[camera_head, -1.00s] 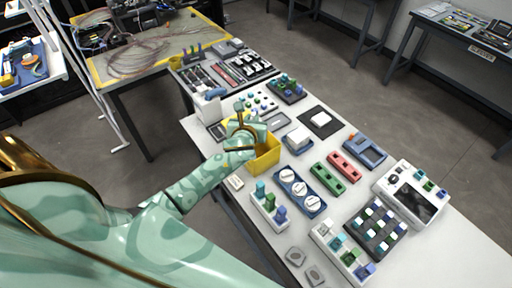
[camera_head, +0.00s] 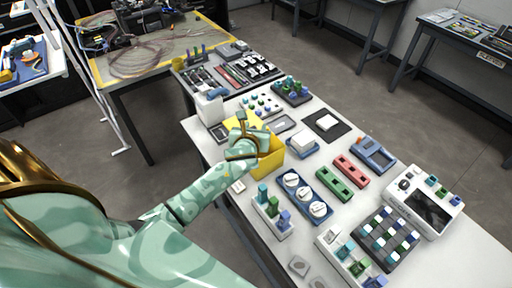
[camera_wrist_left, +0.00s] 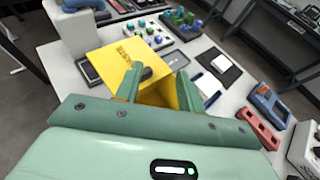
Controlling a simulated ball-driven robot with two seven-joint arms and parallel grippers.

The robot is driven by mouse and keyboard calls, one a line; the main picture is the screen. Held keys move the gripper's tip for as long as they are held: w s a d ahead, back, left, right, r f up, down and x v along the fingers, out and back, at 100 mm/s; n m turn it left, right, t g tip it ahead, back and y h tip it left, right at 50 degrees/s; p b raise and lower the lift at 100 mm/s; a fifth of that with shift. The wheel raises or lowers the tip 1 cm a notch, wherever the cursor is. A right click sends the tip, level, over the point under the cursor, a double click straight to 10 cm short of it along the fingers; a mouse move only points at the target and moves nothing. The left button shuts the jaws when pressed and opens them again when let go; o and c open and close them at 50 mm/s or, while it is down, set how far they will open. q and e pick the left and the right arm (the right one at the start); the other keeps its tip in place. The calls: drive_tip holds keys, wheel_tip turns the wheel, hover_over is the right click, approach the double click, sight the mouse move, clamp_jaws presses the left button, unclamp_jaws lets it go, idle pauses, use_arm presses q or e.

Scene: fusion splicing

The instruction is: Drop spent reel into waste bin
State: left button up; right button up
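The yellow waste bin (camera_head: 272,163) stands at the near left edge of the white table. In the left wrist view its yellow wall (camera_wrist_left: 112,58) bears dark lettering. My left gripper (camera_head: 250,122) is over the bin. In the left wrist view the two green fingers of this gripper (camera_wrist_left: 158,80) are spread apart above the bin's opening. A small dark rounded piece (camera_wrist_left: 147,73) shows beside the left finger. I cannot tell whether it is the spent reel or whether it touches the finger. My right gripper is not in view.
Beside the bin are a blue tray with white discs (camera_head: 305,193), a white block (camera_head: 302,142) and green and red holders (camera_head: 351,170). A white dispenser-like thing (camera_head: 209,108) stands behind the bin. Left of the table is open floor.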

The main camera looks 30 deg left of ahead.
use_arm(q)
drive_tip(key=p+v, duration=0.3)
drive_tip(key=v, duration=1.3)
drive_tip(key=shift+s, duration=0.2)
